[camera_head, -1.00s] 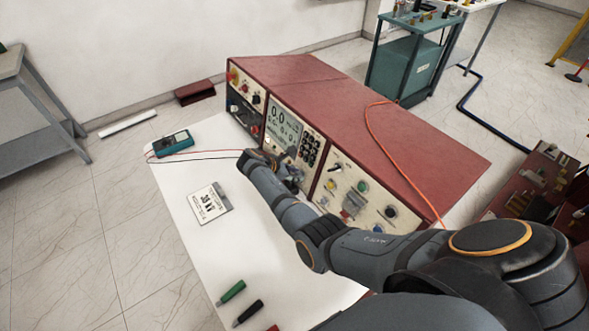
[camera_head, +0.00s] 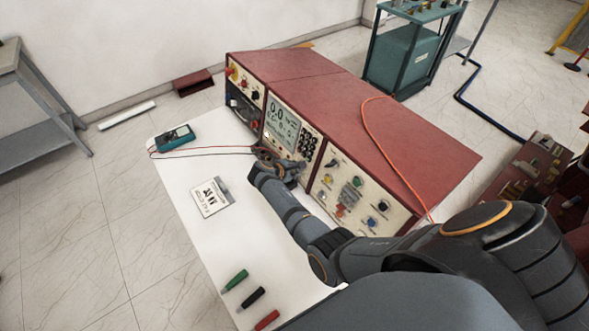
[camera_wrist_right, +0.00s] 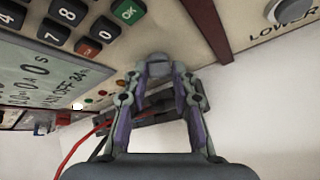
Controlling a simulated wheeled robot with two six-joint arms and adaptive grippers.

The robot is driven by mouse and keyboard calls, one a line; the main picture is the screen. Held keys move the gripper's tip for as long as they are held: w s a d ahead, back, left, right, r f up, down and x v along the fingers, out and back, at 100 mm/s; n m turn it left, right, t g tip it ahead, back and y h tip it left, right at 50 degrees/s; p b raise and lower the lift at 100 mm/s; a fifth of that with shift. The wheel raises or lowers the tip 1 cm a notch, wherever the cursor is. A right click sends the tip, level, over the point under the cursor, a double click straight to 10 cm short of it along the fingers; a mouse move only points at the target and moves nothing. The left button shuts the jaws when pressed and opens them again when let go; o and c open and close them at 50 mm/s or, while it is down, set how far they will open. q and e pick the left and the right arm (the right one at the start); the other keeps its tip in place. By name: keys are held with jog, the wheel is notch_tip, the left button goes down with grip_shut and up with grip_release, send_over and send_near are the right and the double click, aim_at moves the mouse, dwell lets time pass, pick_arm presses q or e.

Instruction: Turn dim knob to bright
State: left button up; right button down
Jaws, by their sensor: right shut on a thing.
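A long red test console (camera_head: 400,140) has a middle panel with a lit display (camera_head: 283,124) and a keypad. My right arm comes in from the right across the table, and its gripper (camera_head: 284,168) is at the lower edge of that panel. In the right wrist view my right gripper (camera_wrist_right: 160,85) has its fingers closed around a small round grey knob (camera_wrist_right: 158,60) on the panel, below the keypad. The knob's marking is hidden, so I cannot read its setting. My left gripper is not in view.
A teal meter (camera_head: 175,138) with leads and a label card (camera_head: 211,197) lie on the white table (camera_head: 185,225). Green, black and red probes (camera_head: 251,297) lie near the front. An orange cable (camera_head: 385,155) runs over the console.

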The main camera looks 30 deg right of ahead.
dwell(0.4)
jog(key=c, duration=1.1)
grip_release()
jog(key=shift+w, duration=0.1)
notch_tip(320, 180, up, 10)
jog(key=shift+f, duration=0.1)
